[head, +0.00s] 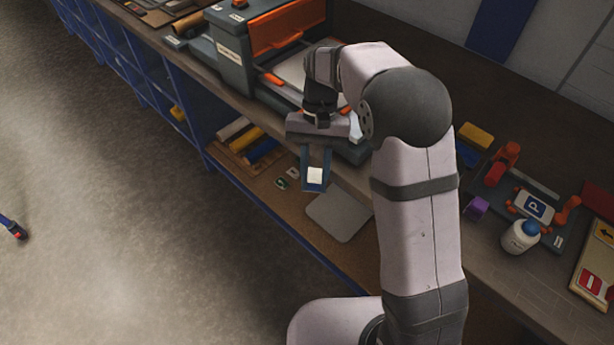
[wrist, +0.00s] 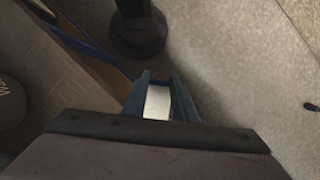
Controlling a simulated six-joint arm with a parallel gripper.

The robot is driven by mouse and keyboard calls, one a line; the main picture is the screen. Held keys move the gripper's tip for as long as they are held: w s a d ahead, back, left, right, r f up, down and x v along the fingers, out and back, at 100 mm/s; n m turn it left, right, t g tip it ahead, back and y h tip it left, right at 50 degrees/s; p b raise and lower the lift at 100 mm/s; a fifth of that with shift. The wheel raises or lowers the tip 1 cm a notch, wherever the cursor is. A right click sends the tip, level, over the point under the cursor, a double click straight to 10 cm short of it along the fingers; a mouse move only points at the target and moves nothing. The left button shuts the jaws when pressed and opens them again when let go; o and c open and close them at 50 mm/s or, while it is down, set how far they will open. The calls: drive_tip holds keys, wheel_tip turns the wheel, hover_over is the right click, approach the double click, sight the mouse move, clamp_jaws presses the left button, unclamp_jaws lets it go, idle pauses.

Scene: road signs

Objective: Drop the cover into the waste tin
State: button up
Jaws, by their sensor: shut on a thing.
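My gripper (head: 314,186) hangs in the head view beside the front edge of the bench, pointing down. Its blue fingers are shut on a small white piece, which I take to be the cover (head: 315,175). In the wrist view the cover (wrist: 157,103) shows as a pale patch between the two fingers (wrist: 158,84). Much of the cover is hidden by the fingers.
A machine with an orange flap (head: 284,28) stands on the bench (head: 500,275). A grey plate (head: 338,214) lies on the lower shelf. Open floor (head: 110,210) lies left.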

drive_tip(key=w+d+r+m+y+p, duration=0.1)
drive_tip(key=w+d+r+m+p, duration=0.15)
drive_tip(key=d+r+p, duration=0.75)
drive_tip(key=s+d+r+m+p, duration=0.1)
drive_tip(key=d+r+m+p, duration=0.1)
drive_tip(key=d+p, duration=0.5)
drive_tip(key=s+d+r+m+t+y+p, duration=0.1)
drive_tip(key=d+r+m+p, duration=0.1)
drive_tip(key=d+p, duration=0.5)
drive_tip(key=d, duration=0.4)
drive_tip(key=shift+r+m+y, duration=0.3)
drive_tip(key=shift+r+m, duration=0.05)
drive_tip(key=shift+f, duration=0.1)
wheel_tip(320, 180, down, 7)
drive_tip(key=b, duration=0.4)
drive_tip(key=shift+b, duration=0.35)
drive_tip(key=shift+w, duration=0.1)
drive_tip(key=o, duration=1.9)
